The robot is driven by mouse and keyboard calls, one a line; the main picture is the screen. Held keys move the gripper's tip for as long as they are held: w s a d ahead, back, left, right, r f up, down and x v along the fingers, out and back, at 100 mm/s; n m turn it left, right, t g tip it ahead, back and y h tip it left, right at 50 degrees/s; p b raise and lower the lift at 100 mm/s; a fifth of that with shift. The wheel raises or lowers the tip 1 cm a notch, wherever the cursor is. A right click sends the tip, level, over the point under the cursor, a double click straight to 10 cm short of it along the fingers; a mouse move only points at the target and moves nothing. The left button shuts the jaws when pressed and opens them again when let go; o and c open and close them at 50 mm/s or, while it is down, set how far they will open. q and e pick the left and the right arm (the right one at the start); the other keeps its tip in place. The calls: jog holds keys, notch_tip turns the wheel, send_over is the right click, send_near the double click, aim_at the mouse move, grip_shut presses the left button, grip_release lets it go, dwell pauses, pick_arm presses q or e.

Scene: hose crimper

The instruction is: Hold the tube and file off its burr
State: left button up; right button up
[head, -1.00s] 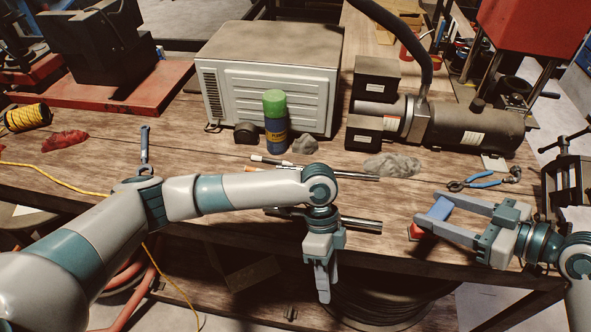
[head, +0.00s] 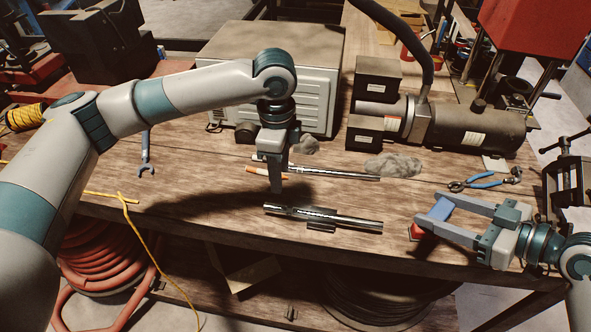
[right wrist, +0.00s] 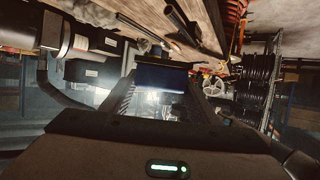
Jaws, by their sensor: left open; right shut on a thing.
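A shiny metal tube (head: 340,219) lies near the front edge of the workbench, over a small dark block. Behind it lies another long metal rod (head: 345,174), with an orange handle-like piece (head: 268,173) by its left end; I cannot tell which piece is the file. My left gripper (head: 276,182) points down above the bench, open and empty, just behind the front tube's left end. My right gripper (head: 440,216) is shut on a blue block (head: 439,207) at the bench's front right. This block also shows dark blue in the right wrist view (right wrist: 160,77).
A grey ribbed box (head: 312,60) and a black motor-like machine (head: 470,125) stand at the back. Blue pliers (head: 485,181), a wrench (head: 146,155) and grey rag-like heaps (head: 393,165) lie on the bench. A yellow cord (head: 130,215) hangs over the left front edge.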

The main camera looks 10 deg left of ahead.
aim_at(282, 207)
pick_arm(q)
jog(key=shift+f, duration=0.1)
jog(key=shift+f, duration=5.95)
jog(key=shift+d, duration=0.1)
jog(key=shift+c, duration=0.2)
grip_shut()
